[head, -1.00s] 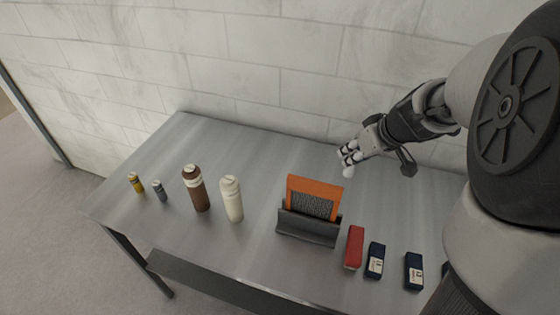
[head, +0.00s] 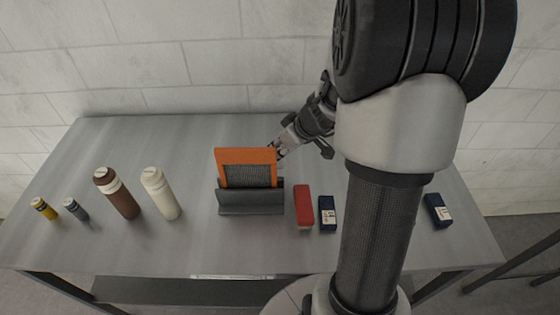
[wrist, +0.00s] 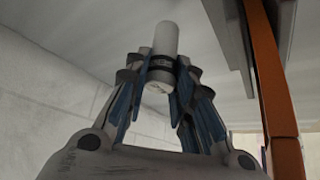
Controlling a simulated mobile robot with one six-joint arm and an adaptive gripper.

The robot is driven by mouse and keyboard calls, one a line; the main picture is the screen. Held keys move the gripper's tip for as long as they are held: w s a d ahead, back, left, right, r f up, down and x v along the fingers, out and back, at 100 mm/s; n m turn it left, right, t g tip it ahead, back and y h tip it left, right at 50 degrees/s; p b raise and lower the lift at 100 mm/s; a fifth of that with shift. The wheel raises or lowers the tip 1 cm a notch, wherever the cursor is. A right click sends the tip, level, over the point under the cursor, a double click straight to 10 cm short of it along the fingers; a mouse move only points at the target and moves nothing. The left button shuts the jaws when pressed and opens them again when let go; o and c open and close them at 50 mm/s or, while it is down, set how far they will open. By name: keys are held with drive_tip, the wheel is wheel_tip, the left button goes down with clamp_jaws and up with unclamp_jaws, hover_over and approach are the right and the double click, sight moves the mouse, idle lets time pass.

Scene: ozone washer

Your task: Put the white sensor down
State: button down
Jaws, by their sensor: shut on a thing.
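My gripper (head: 281,150) is behind the orange-framed panel, over the back part of the table. In the wrist view, my gripper (wrist: 161,72) is shut on the white sensor (wrist: 167,40), a white cylinder with a dark band. The sensor sticks out past the fingertips. In the head view the sensor is hidden behind the panel or too small to make out. I cannot tell whether its end touches the table.
The orange-framed panel (head: 247,155) stands in a dark grey holder (head: 250,197) close to my gripper; its edge (wrist: 268,70) shows at right in the wrist view. Bottles (head: 117,193) (head: 160,194) stand left. Red (head: 303,207) and navy boxes (head: 327,213) lie right. The table (head: 150,135) is clear at back left.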

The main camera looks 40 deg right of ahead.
drive_tip(key=shift+f+b, duration=0.75)
drive_tip(key=shift+f, duration=1.2)
drive_tip(key=shift+f, duration=0.15)
drive_tip(key=c, duration=1.4)
unclamp_jaws()
drive_tip(key=shift+o, duration=0.2)
drive_tip(key=shift+r, duration=0.25)
drive_tip(key=p+v, duration=0.3)
drive_tip(key=v, duration=0.9)
drive_tip(key=shift+p, duration=0.35)
